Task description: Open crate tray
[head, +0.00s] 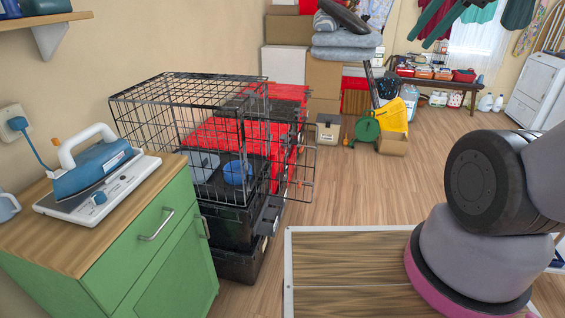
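A black wire crate (190,101) stands left of centre on top of a stack of black totes (232,226). A wire panel, seemingly its door, stands out at the right side. My gripper is not in view; only my arm links show at the right.
A green cabinet (150,262) with an iron (95,165) on top stands close at the left of the crate. A wood-topped surface with a pale rim (288,262) lies at the bottom centre. The floor (345,200) right of the crate is clear. A yellow bucket (393,115) stands farther back.

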